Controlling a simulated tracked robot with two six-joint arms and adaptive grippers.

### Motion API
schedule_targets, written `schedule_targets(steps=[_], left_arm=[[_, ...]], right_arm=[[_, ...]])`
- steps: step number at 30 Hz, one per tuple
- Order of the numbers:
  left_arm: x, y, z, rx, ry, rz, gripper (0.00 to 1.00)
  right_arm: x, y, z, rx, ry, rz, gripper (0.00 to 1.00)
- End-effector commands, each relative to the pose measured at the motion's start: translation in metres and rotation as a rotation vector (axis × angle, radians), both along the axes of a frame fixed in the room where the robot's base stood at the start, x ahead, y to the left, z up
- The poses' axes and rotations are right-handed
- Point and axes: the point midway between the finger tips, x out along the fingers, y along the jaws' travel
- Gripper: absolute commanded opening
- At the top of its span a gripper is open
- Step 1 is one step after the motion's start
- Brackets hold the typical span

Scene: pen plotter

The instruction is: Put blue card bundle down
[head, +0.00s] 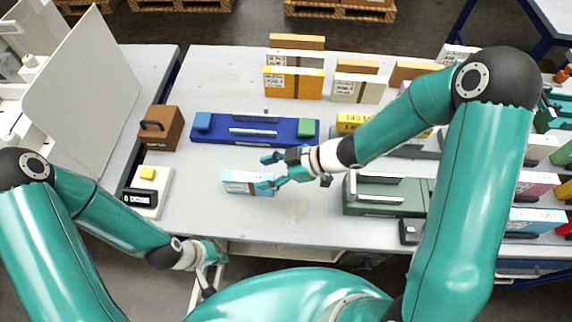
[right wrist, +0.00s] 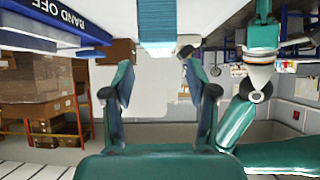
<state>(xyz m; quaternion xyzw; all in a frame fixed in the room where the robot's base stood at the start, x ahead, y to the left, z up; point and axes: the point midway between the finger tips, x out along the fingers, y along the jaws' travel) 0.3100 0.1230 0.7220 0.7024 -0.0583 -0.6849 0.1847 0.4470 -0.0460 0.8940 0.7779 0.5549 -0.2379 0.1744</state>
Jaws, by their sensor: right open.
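The blue card bundle (head: 236,187), light blue with a pale band, lies on the grey table near its front edge. It also shows at the top of the right wrist view (right wrist: 160,22). My right gripper (head: 267,172) is open, at the bundle's right end, with its fingers pointing left. In the right wrist view my right gripper's fingers (right wrist: 158,62) are spread with nothing between them, and the bundle appears beyond the tips. My left gripper (head: 212,256) is low at the table's front edge, empty as far as I see; its jaw state is unclear.
A dark blue tray (head: 255,131) lies behind the bundle. A brown box (head: 158,128) and a white device with a yellow pad (head: 148,192) stand left. A green-grey tray (head: 385,197) lies right. Orange and white boxes (head: 294,84) stand at the back. The table left of the bundle is clear.

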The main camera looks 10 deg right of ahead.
Motion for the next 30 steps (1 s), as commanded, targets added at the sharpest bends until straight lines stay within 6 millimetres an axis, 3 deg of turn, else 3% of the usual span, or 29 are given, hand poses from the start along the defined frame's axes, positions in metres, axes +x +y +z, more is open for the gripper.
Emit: schedule_targets(steps=[3,9,30], left_arm=[[0.0,0.0,0.005,0.0,0.0,0.0,0.0],[0.0,0.0,0.009,0.0,0.0,0.0,0.0],[0.0,0.0,0.009,0.0,0.0,0.0,0.0]], right_arm=[[-0.006,-0.02,0.016,-0.001,-0.002,-0.005,0.58],[-0.014,-0.04,0.029,-0.001,0.0,-0.002,0.58],[-0.016,-0.044,0.032,-0.001,0.001,-0.001,0.58]])
